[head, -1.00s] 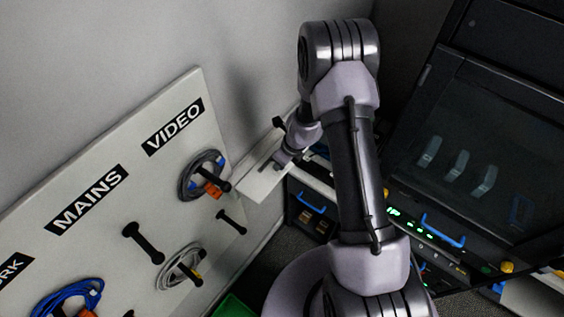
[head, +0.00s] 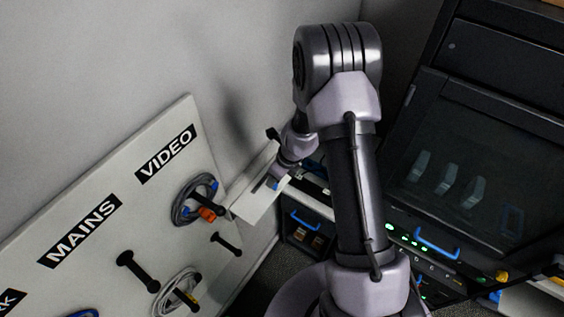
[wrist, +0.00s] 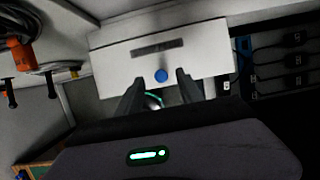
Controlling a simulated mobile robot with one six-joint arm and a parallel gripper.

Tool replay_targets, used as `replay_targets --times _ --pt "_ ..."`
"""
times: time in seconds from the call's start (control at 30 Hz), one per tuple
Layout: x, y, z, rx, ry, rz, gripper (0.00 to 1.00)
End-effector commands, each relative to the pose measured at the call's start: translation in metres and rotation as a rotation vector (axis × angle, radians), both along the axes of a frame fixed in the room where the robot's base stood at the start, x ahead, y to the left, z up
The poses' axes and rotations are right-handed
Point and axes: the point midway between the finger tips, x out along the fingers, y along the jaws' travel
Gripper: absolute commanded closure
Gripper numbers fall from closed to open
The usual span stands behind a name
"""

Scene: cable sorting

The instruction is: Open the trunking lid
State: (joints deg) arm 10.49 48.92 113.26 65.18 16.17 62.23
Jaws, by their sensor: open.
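The trunking lid appears to be the white panel (wrist: 205,53) in the wrist view, with a dark grey slot and a round blue dot near its lower edge. It also shows in the head view (head: 256,203), beside the labelled board, tilted against the wall. My gripper (wrist: 156,82) is open, its two dark fingers on either side of the blue dot at the panel's lower edge. Nothing is between the fingers except the dot behind them. I cannot tell whether they touch the panel. In the head view my arm partly hides the gripper.
A white board (head: 100,240) with VIDEO and MAINS labels and black pegs stands at left. A grey cable coil (head: 186,204) with an orange connector hangs there. A dark rack (head: 470,150) with blue handles stands at right. Black plugs (wrist: 292,62) sit right of the panel.

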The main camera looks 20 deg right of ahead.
Motion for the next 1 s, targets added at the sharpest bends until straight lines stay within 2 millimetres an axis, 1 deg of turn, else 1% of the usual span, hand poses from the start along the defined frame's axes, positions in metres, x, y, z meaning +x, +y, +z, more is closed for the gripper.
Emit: replay_targets --times 0.03,0.1,0.2,0.3,0.4,0.57,0.93,1.0 --pt "-0.003 -0.004 0.023 -0.001 -0.004 -0.001 0.56" --pt "-0.009 -0.008 0.046 -0.001 -0.003 0.0 0.56" --pt "-0.017 -0.013 0.075 0.0 -0.003 -0.001 0.56" --pt "-0.023 -0.017 0.096 -0.001 -0.003 0.0 0.56" --pt "-0.027 -0.02 0.109 0.0 -0.002 0.0 0.56" --pt "-0.029 -0.021 0.115 0.0 -0.001 0.0 0.56" --pt "-0.029 -0.021 0.114 0.0 -0.001 0.003 0.56" --pt "-0.029 -0.018 0.11 -0.006 -0.017 0.04 0.56"
